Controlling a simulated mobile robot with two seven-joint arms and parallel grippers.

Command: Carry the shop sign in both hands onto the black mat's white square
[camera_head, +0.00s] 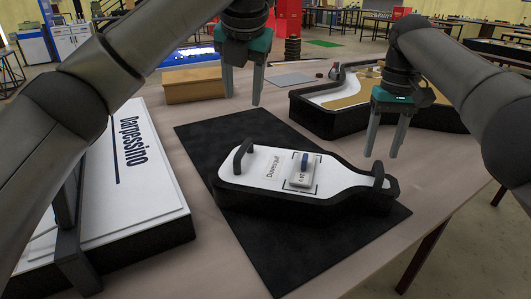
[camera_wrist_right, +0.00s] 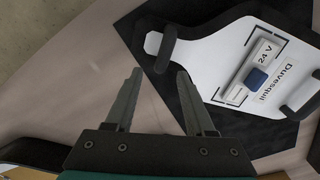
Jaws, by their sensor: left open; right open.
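The shop sign (camera_head: 275,185) is a white, bottle-shaped board with black sides, lettered "Duvesquil", lying flat on the black mat (camera_head: 203,137). It carries a 24 V block with a blue knob (camera_head: 304,162). A dark handle (camera_head: 243,157) stands at its wide left end and another (camera_head: 379,174) at its neck. The right wrist view also shows the sign (camera_wrist_right: 213,55) and the neck handle (camera_wrist_right: 166,48). My left gripper (camera_head: 243,98) is open and empty above the sign's far left side. My right gripper (camera_head: 381,153) is open and empty, near and above the neck handle. No white square shows on the mat.
A large white lightbox sign lettered "Darpessino" (camera_head: 130,195) lies at the left. A wooden box (camera_head: 194,84), a grey plate (camera_head: 290,80) and another black-sided sign (camera_head: 318,117) are behind the mat. Bare table (camera_head: 437,196) shows at the right.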

